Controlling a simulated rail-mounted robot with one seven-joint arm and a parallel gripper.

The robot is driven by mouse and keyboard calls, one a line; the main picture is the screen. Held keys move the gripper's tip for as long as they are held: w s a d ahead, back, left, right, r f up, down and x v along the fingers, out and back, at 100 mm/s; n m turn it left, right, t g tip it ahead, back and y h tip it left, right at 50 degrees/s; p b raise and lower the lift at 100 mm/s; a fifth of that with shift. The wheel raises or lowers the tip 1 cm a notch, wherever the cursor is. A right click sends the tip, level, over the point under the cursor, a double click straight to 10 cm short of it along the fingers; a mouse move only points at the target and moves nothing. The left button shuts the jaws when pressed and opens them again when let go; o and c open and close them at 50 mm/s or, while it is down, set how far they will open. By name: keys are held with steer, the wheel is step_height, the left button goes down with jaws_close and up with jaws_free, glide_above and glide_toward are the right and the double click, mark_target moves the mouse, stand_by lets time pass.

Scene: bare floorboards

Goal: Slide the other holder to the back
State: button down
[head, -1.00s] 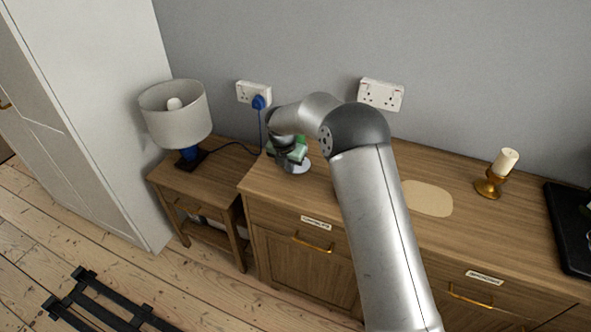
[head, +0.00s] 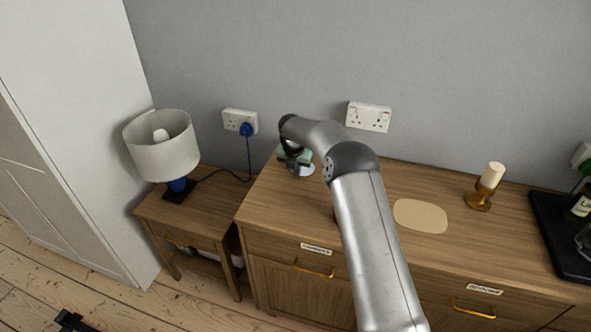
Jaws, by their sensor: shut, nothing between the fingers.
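A brass candle holder (head: 479,199) with a cream candle (head: 492,175) stands upright at the right of the wooden sideboard. My gripper (head: 297,168) is small in view at the back left of the sideboard and is shut, with nothing held. A green item (head: 283,155) and a pale disc-like piece (head: 308,169) show right beside it. My gripper partly covers them, so I cannot tell whether either belongs to a second holder or whether it touches them. A bit of something red (head: 336,216) shows at the edge of my arm, mostly hidden.
A pale oval patch (head: 420,216) lies on the sideboard (head: 275,205), left of the candle holder. A black tray (head: 560,240) is at the far right. A lamp (head: 163,150) stands on a small side table (head: 215,205) at left. The wall bounds the back.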

steer(key=shift+s+f, duration=0.1)
steer(key=shift+s, duration=0.2)
steer(key=s, duration=0.1)
steer(key=s+a+r, duration=0.1)
steer(key=s+b, duration=0.1)
steer(key=shift+s+a+r, duration=0.15)
steer(key=shift+a, duration=0.1)
steer(key=d+b+v, duration=0.1)
steer(key=v, duration=0.8)
steer(key=s+d+r+m, duration=0.3)
steer(key=s+r+m, duration=0.45)
steer(key=s, duration=0.45)
steer(key=s+d+m, duration=0.3)
steer(key=s+m, duration=0.5)
steer(key=s, duration=0.3)
steer(key=s+d+f+m+g, duration=0.1)
steer(key=s+d+m, duration=0.2)
steer(key=s+m, duration=0.5)
steer(key=s+d+f+m+g+y, duration=0.1)
steer(key=s+d+m, duration=0.2)
steer(key=s+m, duration=0.5)
steer(key=s, duration=0.6)
steer(key=shift+f, duration=0.15)
